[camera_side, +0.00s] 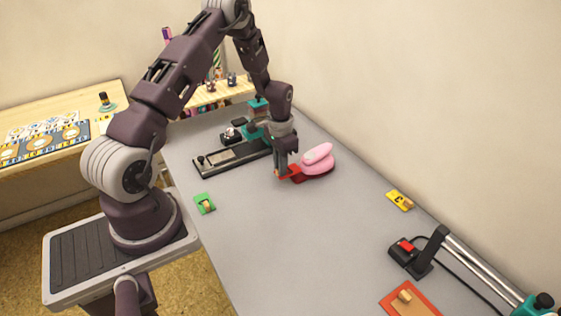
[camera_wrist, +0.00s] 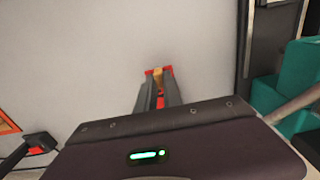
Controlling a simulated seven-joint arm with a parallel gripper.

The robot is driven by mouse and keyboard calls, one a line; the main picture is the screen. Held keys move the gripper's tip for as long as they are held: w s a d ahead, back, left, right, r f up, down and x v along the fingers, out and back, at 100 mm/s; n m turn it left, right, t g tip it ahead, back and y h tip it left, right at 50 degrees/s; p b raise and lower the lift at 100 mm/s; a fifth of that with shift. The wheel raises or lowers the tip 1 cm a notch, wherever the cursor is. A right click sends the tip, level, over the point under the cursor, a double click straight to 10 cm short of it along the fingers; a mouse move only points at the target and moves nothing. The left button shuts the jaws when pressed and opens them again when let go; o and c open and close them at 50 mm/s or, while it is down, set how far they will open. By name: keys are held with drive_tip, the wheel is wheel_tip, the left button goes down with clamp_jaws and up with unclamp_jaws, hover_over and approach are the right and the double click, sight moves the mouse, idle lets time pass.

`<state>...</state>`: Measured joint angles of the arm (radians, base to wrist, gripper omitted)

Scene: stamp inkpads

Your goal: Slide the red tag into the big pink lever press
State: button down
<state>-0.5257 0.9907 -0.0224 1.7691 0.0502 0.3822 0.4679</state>
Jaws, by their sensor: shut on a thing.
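The red tag (camera_side: 291,172) is held at the tip of my gripper (camera_side: 282,174), low over the grey table. In the wrist view the red tag (camera_wrist: 150,72) shows at the fingertips of my gripper (camera_wrist: 158,82), which is shut on its tan grip. The big pink lever press (camera_side: 318,154), with a pink rounded lever over a dark red base, stands just right of the gripper in the side view. The tag's edge is at or very near the press's left side; I cannot tell whether it is inside. The press does not show in the wrist view.
A black tray fixture (camera_side: 230,158) lies left of my gripper. A green tag (camera_side: 204,203), a yellow tag (camera_side: 400,200) and an orange plate (camera_side: 410,301) lie apart. A black device with a red button (camera_side: 408,250) stands at right. The middle table is clear.

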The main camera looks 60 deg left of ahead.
sight(291, 169)
drive_tip(key=shift+f, duration=1.45)
drive_tip(key=shift+w, duration=2)
drive_tip(key=c, duration=1.4)
unclamp_jaws()
drive_tip(key=shift+r, duration=3.45)
